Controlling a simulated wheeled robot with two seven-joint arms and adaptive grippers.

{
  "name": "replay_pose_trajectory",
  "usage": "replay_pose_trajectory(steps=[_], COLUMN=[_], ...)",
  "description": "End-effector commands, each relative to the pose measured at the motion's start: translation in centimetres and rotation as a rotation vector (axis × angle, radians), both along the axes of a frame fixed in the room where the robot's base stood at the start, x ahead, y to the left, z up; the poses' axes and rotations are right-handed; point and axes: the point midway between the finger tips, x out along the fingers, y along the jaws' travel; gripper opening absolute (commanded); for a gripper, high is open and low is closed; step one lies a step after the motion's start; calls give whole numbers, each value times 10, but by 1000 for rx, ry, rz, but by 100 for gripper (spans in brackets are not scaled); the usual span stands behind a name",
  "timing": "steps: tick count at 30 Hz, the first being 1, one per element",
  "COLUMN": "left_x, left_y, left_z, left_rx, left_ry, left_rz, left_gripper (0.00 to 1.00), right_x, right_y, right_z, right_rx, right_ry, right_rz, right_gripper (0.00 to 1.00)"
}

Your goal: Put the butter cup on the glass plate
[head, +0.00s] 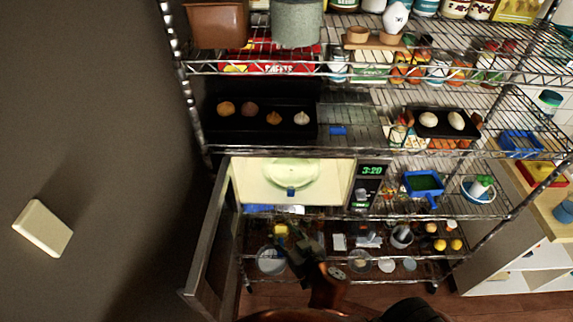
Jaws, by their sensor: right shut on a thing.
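The glass plate (291,170) is pale and round. It lies inside the lit microwave (370,185), whose door (213,245) stands open to the left. My right gripper (284,243) is dark, in front of the bottom shelf and below the microwave opening. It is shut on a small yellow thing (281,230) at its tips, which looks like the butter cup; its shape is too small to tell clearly. The plate shows no cup on it. A small blue item (291,192) shows at the plate's front edge. My left gripper is not in view.
The wire rack (350,148) holds black trays above the microwave. A blue tray (424,185) stands right of the microwave. A clear bowl (271,260) and several small items crowd the bottom shelf. The open microwave door juts out left of my gripper.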

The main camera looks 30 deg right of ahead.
Motion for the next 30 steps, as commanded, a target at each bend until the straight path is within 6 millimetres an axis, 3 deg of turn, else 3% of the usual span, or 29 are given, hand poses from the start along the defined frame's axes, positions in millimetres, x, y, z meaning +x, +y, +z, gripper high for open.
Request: replay_pose_trajectory(steps=[3, 9, 15, 19, 24, 30], left_x=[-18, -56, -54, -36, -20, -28], left_y=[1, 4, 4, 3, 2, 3], left_z=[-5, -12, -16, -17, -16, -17], left_rx=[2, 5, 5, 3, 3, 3], left_ry=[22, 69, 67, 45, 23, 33], left_rz=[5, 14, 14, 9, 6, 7], left_gripper=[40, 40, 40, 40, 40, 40], right_x=[19, 55, 81, 89, 102, 145], right_y=[-33, -102, -162, -183, -192, -194], right_z=[-16, -23, -5, 5, 11, 12], right_rx=[-6, -8, -6, -5, -2, -3], right_ry=[2, -1, -2, -1, -1, -3], right_rz=[7, 10, -4, -11, -15, -16], right_gripper=[17, 17, 17, 17, 17, 17])
